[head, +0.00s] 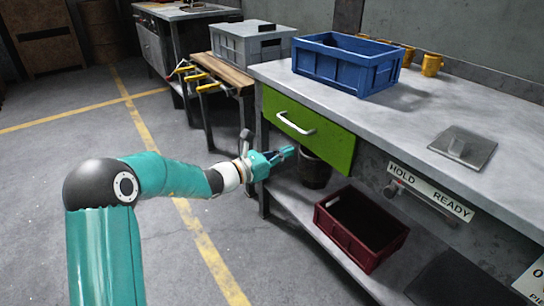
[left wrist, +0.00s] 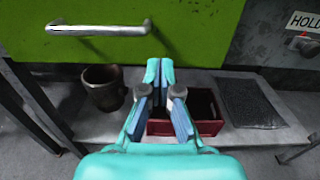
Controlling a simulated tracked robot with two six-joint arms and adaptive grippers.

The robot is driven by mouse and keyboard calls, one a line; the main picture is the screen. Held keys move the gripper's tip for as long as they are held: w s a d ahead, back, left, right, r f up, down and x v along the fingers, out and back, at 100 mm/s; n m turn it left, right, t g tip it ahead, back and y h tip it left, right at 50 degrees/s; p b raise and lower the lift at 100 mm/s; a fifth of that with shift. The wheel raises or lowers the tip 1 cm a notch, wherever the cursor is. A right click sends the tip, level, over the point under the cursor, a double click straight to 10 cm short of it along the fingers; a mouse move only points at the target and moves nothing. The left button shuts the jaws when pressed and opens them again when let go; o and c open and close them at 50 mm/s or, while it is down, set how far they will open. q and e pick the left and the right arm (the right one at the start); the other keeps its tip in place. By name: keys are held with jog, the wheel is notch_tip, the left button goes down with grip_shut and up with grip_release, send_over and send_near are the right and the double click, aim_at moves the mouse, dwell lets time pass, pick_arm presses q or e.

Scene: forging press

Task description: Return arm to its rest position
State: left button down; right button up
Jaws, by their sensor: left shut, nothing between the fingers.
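My left arm comes in from the left in the head view, and its teal gripper (head: 286,153) is just below the green drawer (head: 308,130) with its pale handle (head: 296,123). In the left wrist view the gripper's fingers (left wrist: 160,70) are shut together with nothing between them. They overlap the lower edge of the green drawer in that picture, to the right of the handle (left wrist: 98,29). The drawer looks closed; whether the fingers touch it cannot be told. My right gripper is not in view.
A blue crate (head: 341,78) and several yellow mugs (head: 432,64) stand on the workbench (head: 400,115). A dark red bin (head: 340,238) and a dark pot (head: 314,172) are on the lower shelf. A HOLD/READY lever (head: 420,196) is right of the drawer. The floor at left is clear.

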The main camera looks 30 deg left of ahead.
pick_arm(q)
jog(key=s+d+f+m+g+h, duration=0.2)
jog(key=s+d+f+m+g, duration=0.3)
jog(key=s+d+f, duration=0.45)
jog(key=s+d+f+m+g+h, duration=0.2)
jog(key=s+d+f+g, duration=0.5)
jog(key=d+f, duration=0.5)
jog(key=s+a+f+m+g+y, duration=0.1)
jog(key=s+f+m+g+y, duration=0.25)
jog(key=s+f+m, duration=0.65)
jog(key=s+a+f+m+g+y, duration=0.2)
jog(key=s+f+m+g+y, duration=0.15)
jog(key=s+f+m, duration=0.7)
notch_tip(320, 180, up, 5)
jog(key=w+m+t+p, duration=0.2)
jog(key=t, duration=0.1)
notch_tip(320, 180, up, 32)
jog(key=p, duration=3.1)
jog(key=shift+d+y+p, duration=0.2)
jog(key=shift+y+p, duration=0.1)
jog(key=shift+p, duration=0.05)
